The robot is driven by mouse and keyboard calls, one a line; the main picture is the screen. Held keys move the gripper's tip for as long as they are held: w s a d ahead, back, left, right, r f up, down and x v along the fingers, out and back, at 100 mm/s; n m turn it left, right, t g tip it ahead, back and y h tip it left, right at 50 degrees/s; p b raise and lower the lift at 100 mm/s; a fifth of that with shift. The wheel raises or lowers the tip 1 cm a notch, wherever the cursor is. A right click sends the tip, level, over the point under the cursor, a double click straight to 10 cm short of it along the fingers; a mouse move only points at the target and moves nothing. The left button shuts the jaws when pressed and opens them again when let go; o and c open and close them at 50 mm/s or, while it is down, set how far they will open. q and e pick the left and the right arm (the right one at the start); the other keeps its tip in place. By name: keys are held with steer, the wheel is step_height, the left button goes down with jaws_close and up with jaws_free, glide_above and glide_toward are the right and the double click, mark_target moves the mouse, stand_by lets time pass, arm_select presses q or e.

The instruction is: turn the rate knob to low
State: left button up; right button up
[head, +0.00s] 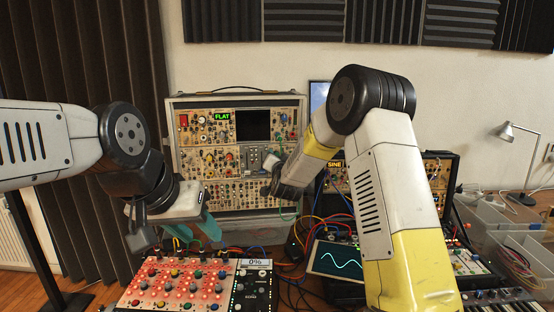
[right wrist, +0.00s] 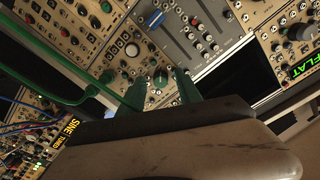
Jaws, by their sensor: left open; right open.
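A tall modular panel case (head: 176,155) stands upright behind the bench, full of knobs, switches and sliders. In the right wrist view a green knob (right wrist: 160,78) sits on the panel between my right fingertips. I cannot read its label, so I cannot tell whether it is the rate knob, nor where it points. My right gripper (right wrist: 160,84) is open, one green finger on each side of this knob; contact is unclear. In the head view my right arm hides much of that area. My left gripper (head: 196,232) is open and empty, pointing down above the red-lit panel.
A red-lit knob panel (head: 180,284) lies at the front, beside a black unit reading 0% (head: 254,263). A scope screen (head: 338,260) shows a wave. FLAT (head: 222,117) and SINE (head: 334,168) displays are lit. Loose cables cross between units. Grey bins (head: 510,250) stand right.

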steer(key=s, duration=0.7)
steer(key=shift+s+d, duration=0.4)
steer(key=shift+d, duration=0.05)
steer(key=shift+r, duration=0.1)
steer(key=s+d+r+n+g+y, duration=0.1)
steer(key=s+d+r+n+g, duration=0.35)
steer(key=s, duration=0.65)
steer(key=s+d+f+g, duration=0.1)
steer(key=s+d+g, duration=0.2)
steer(key=s, duration=1.1)
steer(key=s+d+f+n+g+h, duration=0.1)
steer(key=s+d+g, duration=0.3)
steer(key=s, duration=1)
steer(key=shift+s+d, duration=0.3)
steer(key=shift+d, duration=0.75)
